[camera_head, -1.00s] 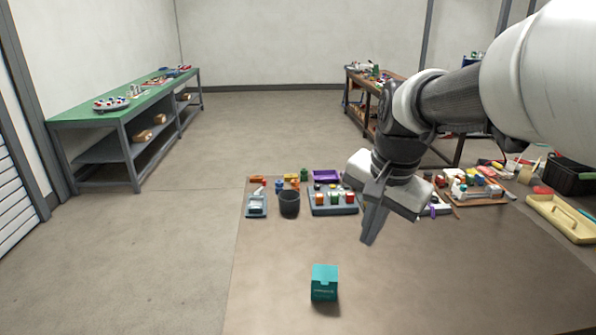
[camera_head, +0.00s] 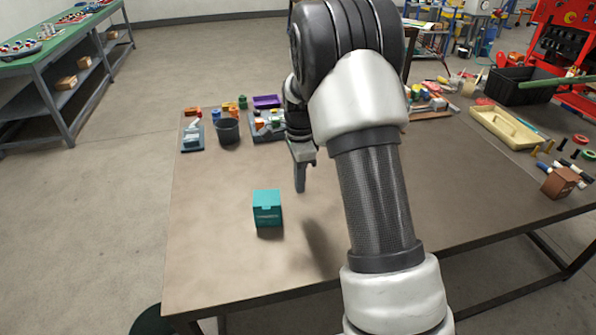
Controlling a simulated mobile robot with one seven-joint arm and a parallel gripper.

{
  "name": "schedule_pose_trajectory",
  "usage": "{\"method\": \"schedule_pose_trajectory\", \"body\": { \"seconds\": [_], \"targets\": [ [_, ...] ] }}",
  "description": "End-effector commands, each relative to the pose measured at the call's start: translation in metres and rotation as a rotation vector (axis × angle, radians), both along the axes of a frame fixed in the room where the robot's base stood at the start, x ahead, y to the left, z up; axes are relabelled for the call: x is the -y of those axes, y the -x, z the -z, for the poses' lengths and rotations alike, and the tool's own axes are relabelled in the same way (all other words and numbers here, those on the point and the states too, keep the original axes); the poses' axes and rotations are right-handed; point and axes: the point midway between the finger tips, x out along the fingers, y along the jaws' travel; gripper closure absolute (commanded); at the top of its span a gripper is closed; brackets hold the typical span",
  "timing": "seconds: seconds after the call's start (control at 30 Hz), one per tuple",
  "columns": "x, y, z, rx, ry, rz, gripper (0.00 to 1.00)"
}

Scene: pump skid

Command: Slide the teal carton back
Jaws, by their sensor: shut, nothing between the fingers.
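The teal carton (camera_head: 267,208) stands upright on the near left part of the brown table (camera_head: 210,260), apart from the other objects. My gripper (camera_head: 300,188) points down above the table, to the right of the carton and a little farther back. Its fingers are shut with nothing between them. A gap shows between the fingers and the carton. My arm hides the middle of the table and part of the objects behind it.
A dark cup (camera_head: 228,131), a grey device (camera_head: 192,138) and a purple tray (camera_head: 266,101) stand at the back left. A cream tray (camera_head: 506,127), black crate (camera_head: 520,86) and brown box (camera_head: 560,182) are at right. The table is clear around the carton.

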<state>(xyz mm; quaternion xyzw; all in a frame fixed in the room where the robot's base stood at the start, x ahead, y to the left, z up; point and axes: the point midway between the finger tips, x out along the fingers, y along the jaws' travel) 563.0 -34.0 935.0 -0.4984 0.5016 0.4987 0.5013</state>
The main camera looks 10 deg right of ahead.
Motion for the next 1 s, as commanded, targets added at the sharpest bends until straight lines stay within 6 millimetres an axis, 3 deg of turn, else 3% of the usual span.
{"method": "schedule_pose_trajectory", "body": {
  "seconds": [0.03,0.17,0.23,0.4,0.87,1.0],
  "targets": [
    [0.000,0.001,0.014,-0.005,0.000,0.001,1.00],
    [0.000,0.001,0.039,-0.003,-0.001,0.000,1.00],
    [-0.016,-0.001,0.033,0.002,-0.001,-0.006,1.00],
    [-0.034,0.000,0.034,0.001,0.000,-0.002,1.00],
    [-0.041,0.000,0.033,0.001,0.000,-0.002,1.00],
    [-0.056,0.000,0.032,0.000,-0.001,-0.006,1.00]
  ]
}}
